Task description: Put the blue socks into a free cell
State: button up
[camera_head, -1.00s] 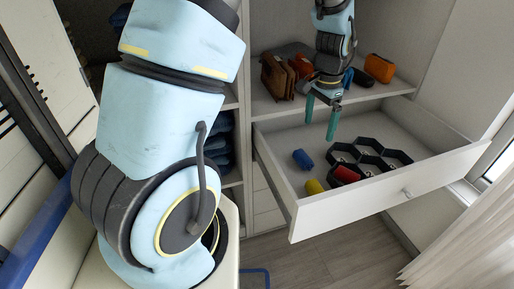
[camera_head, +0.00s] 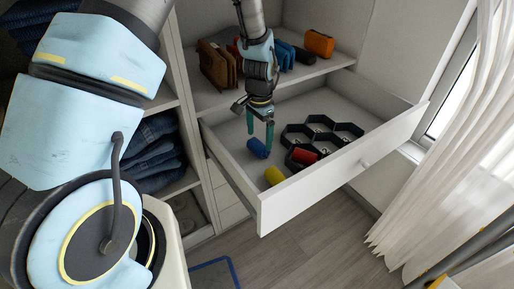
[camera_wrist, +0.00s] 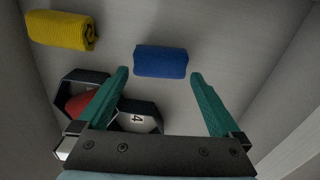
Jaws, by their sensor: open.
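The blue socks (camera_head: 258,148) are a small roll lying on the floor of the open drawer (camera_head: 312,181), left of the cell organiser. In the wrist view the blue socks (camera_wrist: 161,61) lie just beyond and between my fingertips, not touching them. My gripper (camera_head: 260,130) is open and empty, above the drawer close to the blue socks; its teal fingers also show in the wrist view (camera_wrist: 160,74). The black hexagonal organiser (camera_head: 318,135) has several cells. Red socks (camera_head: 304,156) sit in a near cell. A cell marked 4 (camera_wrist: 137,118) looks empty in the wrist view.
Yellow socks (camera_head: 274,175) lie loose in the drawer near its front wall. Folded jeans (camera_head: 152,150) fill a compartment at left. A curtain (camera_head: 440,130) hangs at right.

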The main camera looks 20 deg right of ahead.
notch_tip(320, 180, down, 2)
jog(key=shift+f, duration=0.1)
